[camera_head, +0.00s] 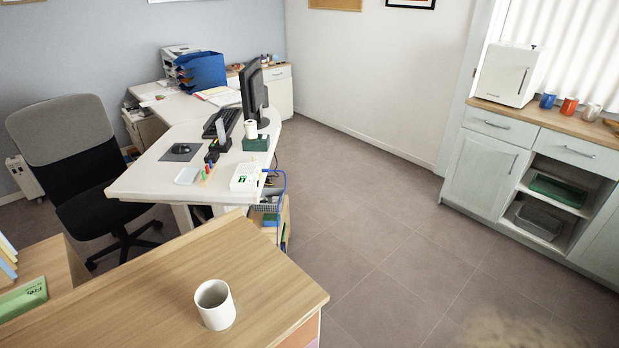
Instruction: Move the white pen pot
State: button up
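A white cylindrical pot (216,306), open at the top and looking empty, stands upright on the wooden top (165,270) of a cabinet in the near foreground. It is close to the right end and front of that top. No handle shows on it. My gripper is not in view.
A white desk (140,180) with a monitor (252,95), keyboard and small items stands behind. An office chair (75,165) is at left. A counter (560,122) with a white microwave-like box (506,75) and mugs stands right. The grey floor (390,240) between is clear.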

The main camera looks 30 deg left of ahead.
aim_at(213, 299)
jog(key=u, duration=1.7)
jog(key=j, duration=0.45)
jog(key=i+j, duration=0.1)
jog(key=j, duration=0.35)
